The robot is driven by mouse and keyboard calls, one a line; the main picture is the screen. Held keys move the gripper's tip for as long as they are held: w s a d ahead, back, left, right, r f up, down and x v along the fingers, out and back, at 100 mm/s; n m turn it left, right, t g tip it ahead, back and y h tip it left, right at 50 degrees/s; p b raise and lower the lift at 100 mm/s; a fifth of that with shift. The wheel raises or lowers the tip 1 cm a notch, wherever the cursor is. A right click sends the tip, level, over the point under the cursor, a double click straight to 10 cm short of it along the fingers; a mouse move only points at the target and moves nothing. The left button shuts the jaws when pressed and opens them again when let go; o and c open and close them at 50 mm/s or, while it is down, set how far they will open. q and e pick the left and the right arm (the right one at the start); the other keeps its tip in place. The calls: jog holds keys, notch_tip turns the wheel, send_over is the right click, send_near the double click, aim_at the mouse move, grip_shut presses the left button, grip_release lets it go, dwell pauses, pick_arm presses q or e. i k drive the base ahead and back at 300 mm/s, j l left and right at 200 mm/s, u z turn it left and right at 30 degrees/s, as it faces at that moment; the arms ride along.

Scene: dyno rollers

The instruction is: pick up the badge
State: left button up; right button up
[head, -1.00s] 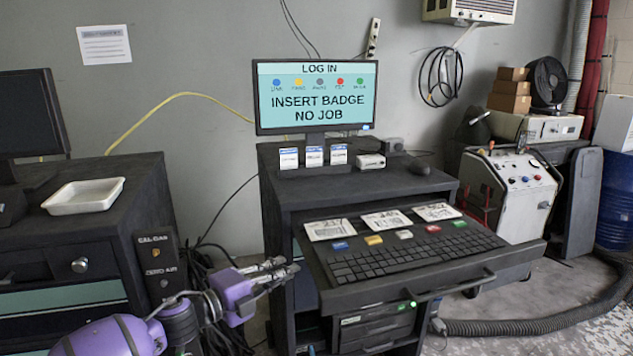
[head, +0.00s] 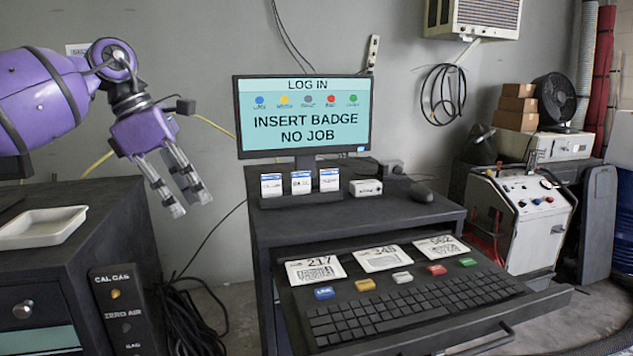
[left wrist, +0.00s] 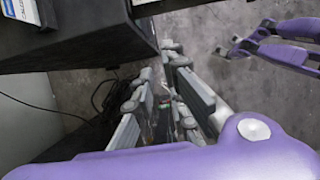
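Three white badges with blue top bands stand in a dark holder on the desk top below the monitor: a left badge (head: 271,185), a middle badge (head: 301,182) and a right badge (head: 329,180). I cannot tell which one the task means. My left gripper (head: 188,203) hangs left of the badges, apart from them, open and empty, fingers pointing down. Its open fingers also show in the left wrist view (left wrist: 172,105), where part of a blue-and-white card (left wrist: 37,12) shows at the top left. My right gripper (left wrist: 245,40) shows there at the upper right, fingers apart and empty.
The monitor (head: 304,118) reads "INSERT BADGE NO JOB". A small white box (head: 366,187) and a dark mouse (head: 421,193) sit right of the badges. Below, a pulled-out drawer holds a keyboard (head: 420,305), colored buttons and numbered cards. A white tray (head: 42,228) lies on the left cabinet.

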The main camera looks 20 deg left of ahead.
aim_at(301, 181)
jog(key=i+l, duration=0.1)
jog(key=i, duration=0.45)
jog(key=i+l, duration=0.1)
jog(key=i, duration=0.5)
